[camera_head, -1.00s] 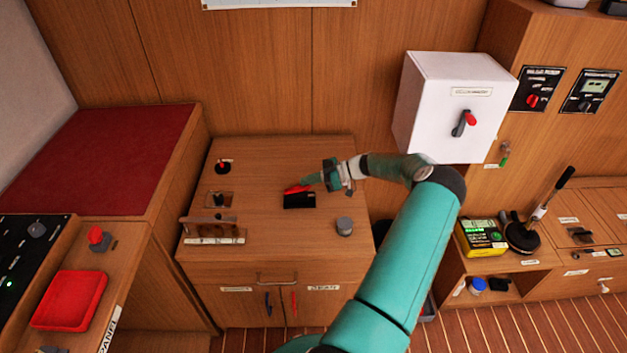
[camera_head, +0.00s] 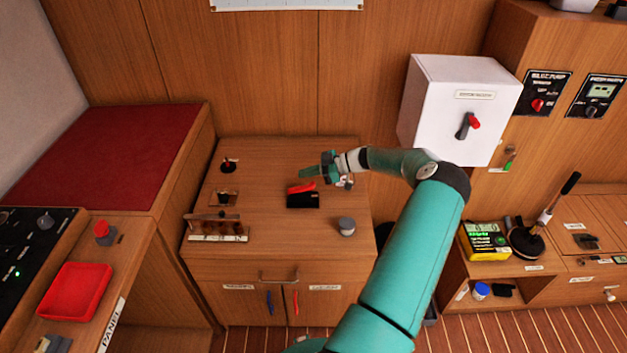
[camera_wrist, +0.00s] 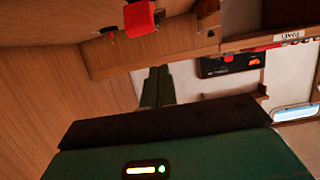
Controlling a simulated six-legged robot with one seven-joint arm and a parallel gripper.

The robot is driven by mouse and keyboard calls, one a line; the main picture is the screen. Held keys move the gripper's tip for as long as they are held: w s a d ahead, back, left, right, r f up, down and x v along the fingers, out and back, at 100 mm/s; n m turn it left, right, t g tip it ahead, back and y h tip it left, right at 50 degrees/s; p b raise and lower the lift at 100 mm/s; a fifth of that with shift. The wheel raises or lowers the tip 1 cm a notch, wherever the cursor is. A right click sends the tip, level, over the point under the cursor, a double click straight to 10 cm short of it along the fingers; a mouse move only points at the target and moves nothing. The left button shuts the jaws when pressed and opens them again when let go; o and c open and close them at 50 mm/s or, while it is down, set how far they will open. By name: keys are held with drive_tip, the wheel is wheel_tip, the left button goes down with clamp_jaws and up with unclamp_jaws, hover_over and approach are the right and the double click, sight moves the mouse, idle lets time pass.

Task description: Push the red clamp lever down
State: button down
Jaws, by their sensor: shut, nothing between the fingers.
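The red clamp lever (camera_head: 301,187) sits on a black base (camera_head: 303,201) on top of the wooden cabinet in the head view. It lies low along the back edge of the base, with a slight slant. My gripper (camera_head: 310,171) is shut and empty, just above or behind the lever in the picture, apart from it. Its exact height over the lever cannot be told. In the wrist view my closed fingers (camera_wrist: 157,86) point away from the camera. A red block (camera_wrist: 140,16) shows at the top there; I cannot tell whether it is the lever.
On the same cabinet top stand a grey round knob (camera_head: 346,226), a wooden rack (camera_head: 217,229) and a small red-topped stick (camera_head: 228,165). A white box (camera_head: 455,110) with a red-tipped handle hangs at the right behind my arm. The cabinet top's front middle is clear.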

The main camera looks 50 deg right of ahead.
drive_tip(key=s+d, duration=0.6)
drive_tip(key=s, duration=0.1)
drive_tip(key=shift+s+r, duration=0.35)
drive_tip(key=shift+r, duration=0.05)
